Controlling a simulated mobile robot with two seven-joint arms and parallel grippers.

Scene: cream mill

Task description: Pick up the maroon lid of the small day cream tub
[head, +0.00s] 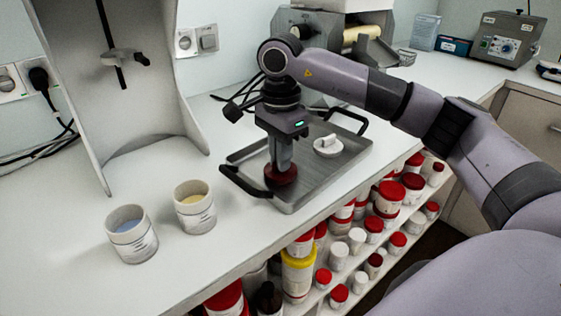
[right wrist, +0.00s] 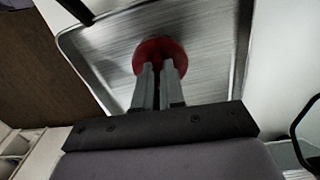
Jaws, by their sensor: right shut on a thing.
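The maroon lid (head: 281,176) is at the tips of my right gripper (head: 281,165), over the left part of the grey metal tray (head: 300,200). My right gripper is shut on the lid. In the right wrist view the lid (right wrist: 160,55) shows as a dark red disc between the fingertips (right wrist: 160,68), with the tray (right wrist: 100,37) behind it. I cannot tell whether the lid touches the tray. Two open tubs stand on the counter to the left, one with blue content (head: 131,234) and one with yellowish cream (head: 195,206). My left gripper is not in view.
A white knobbed lid (head: 327,146) lies on the tray, which has black handles. A white stand (head: 120,90) is at the back left, a mill machine (head: 335,40) behind my arm. Shelves below the counter edge hold several red- and white-lidded jars (head: 386,200). The front left counter is clear.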

